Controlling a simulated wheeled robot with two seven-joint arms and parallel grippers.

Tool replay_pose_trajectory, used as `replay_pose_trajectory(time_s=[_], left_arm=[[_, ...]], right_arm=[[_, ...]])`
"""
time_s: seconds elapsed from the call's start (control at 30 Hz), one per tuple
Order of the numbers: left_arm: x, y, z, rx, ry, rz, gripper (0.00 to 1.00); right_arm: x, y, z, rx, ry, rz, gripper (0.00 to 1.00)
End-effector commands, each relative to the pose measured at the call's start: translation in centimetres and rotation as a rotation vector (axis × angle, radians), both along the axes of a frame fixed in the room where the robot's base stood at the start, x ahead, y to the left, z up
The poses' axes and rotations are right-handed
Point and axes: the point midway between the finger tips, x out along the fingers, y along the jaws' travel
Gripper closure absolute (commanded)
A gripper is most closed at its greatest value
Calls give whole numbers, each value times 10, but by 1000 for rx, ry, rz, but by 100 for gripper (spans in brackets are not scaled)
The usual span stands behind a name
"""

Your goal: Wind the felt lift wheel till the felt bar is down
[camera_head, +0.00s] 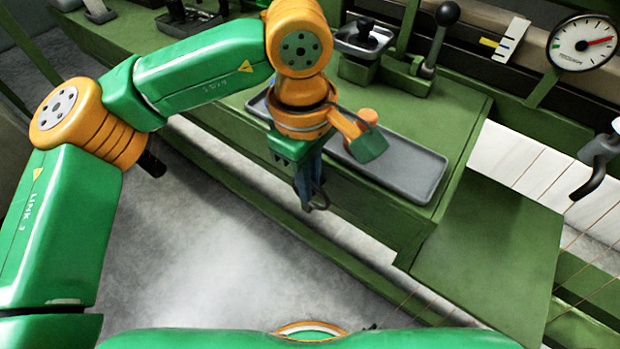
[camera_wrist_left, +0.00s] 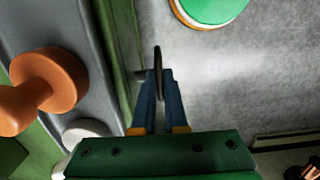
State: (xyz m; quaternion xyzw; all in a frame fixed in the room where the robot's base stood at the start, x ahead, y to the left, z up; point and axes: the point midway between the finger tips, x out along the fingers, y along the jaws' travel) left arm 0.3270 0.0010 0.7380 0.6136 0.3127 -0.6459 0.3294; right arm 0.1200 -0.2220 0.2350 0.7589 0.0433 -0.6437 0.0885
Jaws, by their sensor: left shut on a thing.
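The felt lift wheel, a thin dark wheel, shows edge-on in the left wrist view (camera_wrist_left: 158,72), on a short axle from the green frame at its left. In the head view its dark rim (camera_head: 297,189) shows low at the bench's front side, partly hidden by my gripper. My left gripper (camera_head: 312,188) points down and is shut on the wheel's rim; its blue fingers lie on both sides of it in the wrist view (camera_wrist_left: 159,100). I cannot make out the felt bar.
A grey tray (camera_head: 415,178) lies on the green bench beside my left wrist, with an orange knob-shaped thing (camera_wrist_left: 48,80) over it. A black-knobbed lever (camera_head: 436,45) and a dial (camera_head: 583,43) stand behind. A green plate (camera_head: 490,262) juts out at right. Grey floor lies in front.

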Motion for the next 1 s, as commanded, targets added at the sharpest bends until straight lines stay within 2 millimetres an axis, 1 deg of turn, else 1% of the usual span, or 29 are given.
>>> replay_pose_trajectory(time_s=[0.6, 0.77, 1.0], left_arm=[[6, 9, -5, -342, 251, 3, 100], [7, 10, -6, -403, 295, 1, 100], [8, 11, -6, -450, 329, 0, 100]], right_arm=[[5, -2, -8, -3, -8, -5, 100], [12, -1, -8, -1, -20, -4, 100], [11, 0, -9, -1, -13, -4, 100]])
